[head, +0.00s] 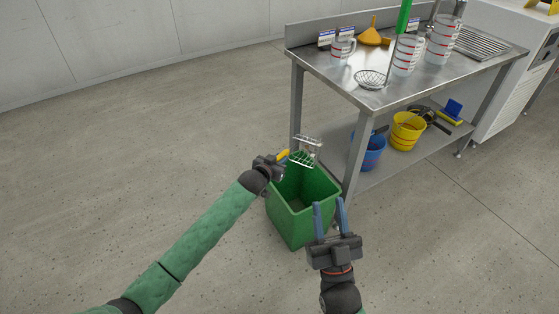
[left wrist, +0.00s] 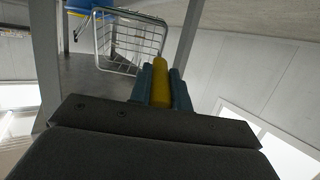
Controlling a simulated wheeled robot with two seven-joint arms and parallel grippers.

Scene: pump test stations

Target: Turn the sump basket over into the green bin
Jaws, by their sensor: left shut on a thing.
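The sump basket (head: 307,146) is a small wire basket with a yellow handle (head: 283,155). My left gripper (head: 280,158) is shut on the yellow handle, which shows between the fingers in the left wrist view (left wrist: 160,82). The basket hangs over the back part of the open green bin (head: 296,224) and looks tilted. Its wire frame also shows beyond the fingers in the left wrist view (left wrist: 128,42). I see no contents in it. My right gripper (head: 329,204) is open and empty, in front of the bin's right side.
A steel bench (head: 350,88) stands right behind the bin, its front leg close to the bin. It holds measuring jugs (head: 406,55), a round wire strainer (head: 371,79) and an orange funnel (head: 373,37). Blue (head: 372,155) and yellow buckets (head: 407,131) stand on its lower shelf. Floor to the left is clear.

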